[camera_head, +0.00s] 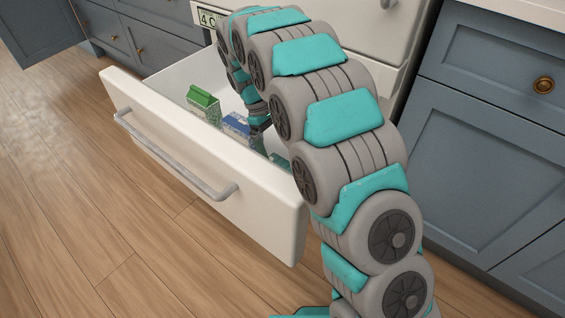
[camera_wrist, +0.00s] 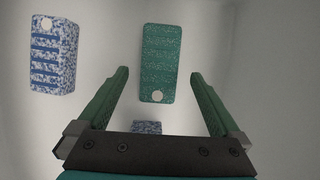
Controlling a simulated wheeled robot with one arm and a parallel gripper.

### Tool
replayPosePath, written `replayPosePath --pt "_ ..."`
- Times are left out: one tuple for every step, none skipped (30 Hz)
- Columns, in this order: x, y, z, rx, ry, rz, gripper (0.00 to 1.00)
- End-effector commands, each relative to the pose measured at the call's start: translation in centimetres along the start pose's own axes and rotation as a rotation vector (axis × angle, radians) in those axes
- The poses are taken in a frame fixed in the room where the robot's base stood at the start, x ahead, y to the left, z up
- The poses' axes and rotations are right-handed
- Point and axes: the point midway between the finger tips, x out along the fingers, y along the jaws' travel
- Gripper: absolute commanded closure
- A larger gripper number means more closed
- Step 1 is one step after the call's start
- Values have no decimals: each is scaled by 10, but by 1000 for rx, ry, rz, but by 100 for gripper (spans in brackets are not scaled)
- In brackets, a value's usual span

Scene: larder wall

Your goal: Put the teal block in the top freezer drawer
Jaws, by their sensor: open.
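A teal speckled block (camera_wrist: 158,50) with a pale round spot lies on the pale drawer floor in the wrist view. My gripper (camera_wrist: 159,74) is open, with its two fingers apart on either side of the block's near end; no contact shows. In the head view the white drawer (camera_head: 200,150) is pulled open and my arm reaches down into it. A small green patch (camera_head: 279,160) shows in the drawer beside my arm; I cannot tell if it is the same block. My fingertips are mostly hidden in the head view.
A blue-and-white speckled block (camera_wrist: 53,55) lies left in the wrist view; another blue speckled piece (camera_wrist: 147,127) is partly hidden by my gripper. A green-topped carton (camera_head: 203,104) and a blue-topped one (camera_head: 236,126) are in the drawer. Blue cabinets (camera_head: 500,130) stand right.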

Motion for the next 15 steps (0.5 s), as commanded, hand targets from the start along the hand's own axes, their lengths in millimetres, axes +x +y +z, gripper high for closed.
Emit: replayPosePath --pt "-11 1 -1 1 3 2 0" --pt "-16 0 0 1 2 1 0" --pt "-22 1 -1 1 2 1 0" --pt "-27 1 -1 1 2 2 0" --pt "-32 1 -1 2 2 1 0" --pt "-38 1 0 1 1 1 0" --pt "-41 1 0 1 1 1 0" --pt "-44 1 -1 1 1 0 0" --pt "-48 1 -1 1 0 0 0" --pt "-50 1 0 1 -1 0 0" --pt "-52 0 0 1 -1 -1 0" --pt "-55 0 0 1 -2 -1 0" --pt "-56 0 0 1 -2 -1 0" --pt "-58 0 0 1 -2 -1 0" --pt "-59 0 0 1 -2 -1 0"
